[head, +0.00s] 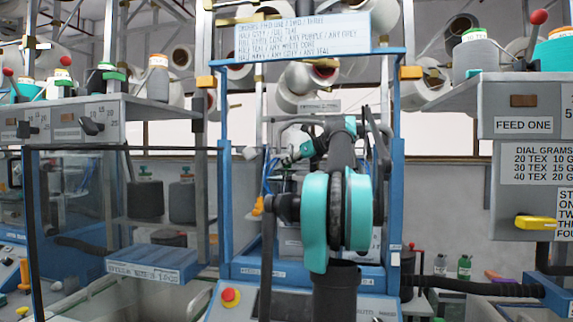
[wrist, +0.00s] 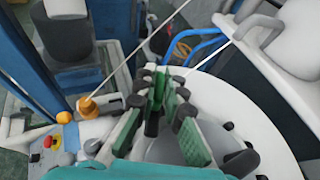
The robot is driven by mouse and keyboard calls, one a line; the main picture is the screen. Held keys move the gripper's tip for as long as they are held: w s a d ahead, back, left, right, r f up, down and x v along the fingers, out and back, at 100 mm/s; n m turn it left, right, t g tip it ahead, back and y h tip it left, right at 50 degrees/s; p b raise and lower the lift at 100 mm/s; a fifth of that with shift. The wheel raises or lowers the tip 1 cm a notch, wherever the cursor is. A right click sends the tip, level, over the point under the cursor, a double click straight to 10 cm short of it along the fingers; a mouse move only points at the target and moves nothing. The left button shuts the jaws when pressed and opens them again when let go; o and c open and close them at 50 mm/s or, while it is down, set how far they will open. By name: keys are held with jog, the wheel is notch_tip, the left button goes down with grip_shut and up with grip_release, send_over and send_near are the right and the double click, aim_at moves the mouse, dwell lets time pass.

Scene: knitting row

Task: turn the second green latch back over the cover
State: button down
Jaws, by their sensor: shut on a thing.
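In the wrist view my gripper (wrist: 160,100) has its dark fingers with green pads closed together around a narrow bright green piece (wrist: 161,78), which looks like a green latch. The fingers hide most of it, so its angle and whether it lies over the cover cannot be told. A large pale curved surface (wrist: 272,88) beside the fingers may be the cover. In the head view my teal and black arm reaches into the blue-framed machine (head: 397,190) and blocks the latch area. I cannot make out a second latch.
An orange knob (wrist: 87,106) and a control box with a red button (wrist: 47,142) lie left of my gripper. The dial panel (head: 530,170) stands right of the machine.

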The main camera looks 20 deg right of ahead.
jog(key=n+g+y, duration=0.4)
jog(key=n, duration=0.1)
jog(key=shift+n+g+y, duration=0.3)
dwell(0.5)
jog(key=c, duration=1.6)
grip_release()
jog(key=shift+d, duration=0.1)
jog(key=shift+v, duration=3.65)
jog(key=shift+s, duration=0.1)
jog(key=shift+s, duration=0.15)
